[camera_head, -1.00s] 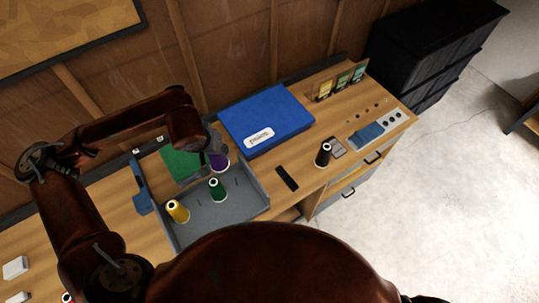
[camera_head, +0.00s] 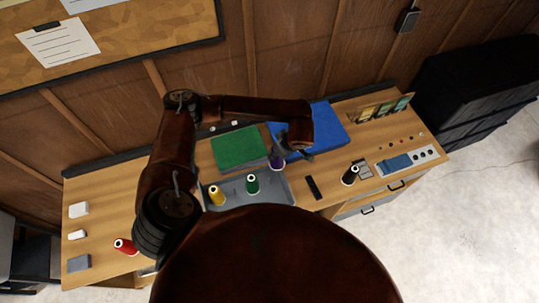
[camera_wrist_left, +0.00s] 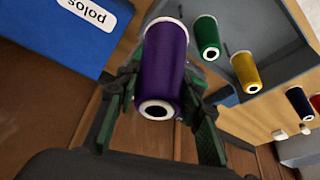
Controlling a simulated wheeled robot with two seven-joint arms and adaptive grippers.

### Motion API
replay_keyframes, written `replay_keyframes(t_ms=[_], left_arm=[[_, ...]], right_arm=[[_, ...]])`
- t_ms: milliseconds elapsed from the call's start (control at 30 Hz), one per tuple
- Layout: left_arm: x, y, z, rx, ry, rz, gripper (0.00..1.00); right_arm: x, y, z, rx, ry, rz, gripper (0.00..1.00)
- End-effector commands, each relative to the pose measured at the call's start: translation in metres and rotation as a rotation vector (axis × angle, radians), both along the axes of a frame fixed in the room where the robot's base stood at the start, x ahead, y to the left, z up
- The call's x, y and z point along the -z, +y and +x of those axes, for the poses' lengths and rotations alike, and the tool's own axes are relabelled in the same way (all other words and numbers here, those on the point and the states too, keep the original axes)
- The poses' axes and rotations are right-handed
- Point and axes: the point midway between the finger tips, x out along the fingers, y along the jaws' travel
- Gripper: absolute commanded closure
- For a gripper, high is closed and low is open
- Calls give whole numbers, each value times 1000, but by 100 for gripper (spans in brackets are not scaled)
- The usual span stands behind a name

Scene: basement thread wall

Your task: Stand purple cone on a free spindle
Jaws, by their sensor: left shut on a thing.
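The purple cone (camera_head: 276,163) is held by my left gripper (camera_head: 291,151) over the back right part of the grey spindle tray (camera_head: 283,191). In the left wrist view the fingers of my left gripper (camera_wrist_left: 163,82) are shut on both sides of the purple cone (camera_wrist_left: 165,50), its open end facing the camera. A green cone (camera_head: 253,184) and a yellow cone (camera_head: 217,196) stand in the tray. Free spindles are too small or hidden to make out clearly now. My right gripper is out of view.
A green box (camera_head: 238,147) and a blue box (camera_head: 325,130) lie behind the tray. A black cone (camera_head: 350,174) stands to the right and a red cone (camera_head: 125,246) at the left. A dark navy cone (camera_wrist_left: 298,102) shows in the left wrist view.

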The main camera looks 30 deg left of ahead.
Motion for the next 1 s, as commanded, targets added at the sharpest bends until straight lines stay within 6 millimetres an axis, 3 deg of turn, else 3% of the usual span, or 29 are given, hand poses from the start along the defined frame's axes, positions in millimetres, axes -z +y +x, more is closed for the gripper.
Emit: replay_keyframes(t_ms=[33, 167, 233, 300, 433, 1000], left_arm=[[-8, 5, -5, -84, 5, 3, 92], [5, 15, -15, -284, 3, 10, 92], [26, 20, -22, -378, 5, 15, 92], [50, 20, -23, -407, 1, 14, 92], [74, 22, -24, -420, -2, 14, 92], [110, 21, -23, -418, -4, 12, 92]], right_arm=[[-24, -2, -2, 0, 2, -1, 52], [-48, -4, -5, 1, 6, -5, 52], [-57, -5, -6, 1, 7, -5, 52], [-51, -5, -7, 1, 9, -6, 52], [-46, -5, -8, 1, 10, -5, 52], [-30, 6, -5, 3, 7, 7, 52]])
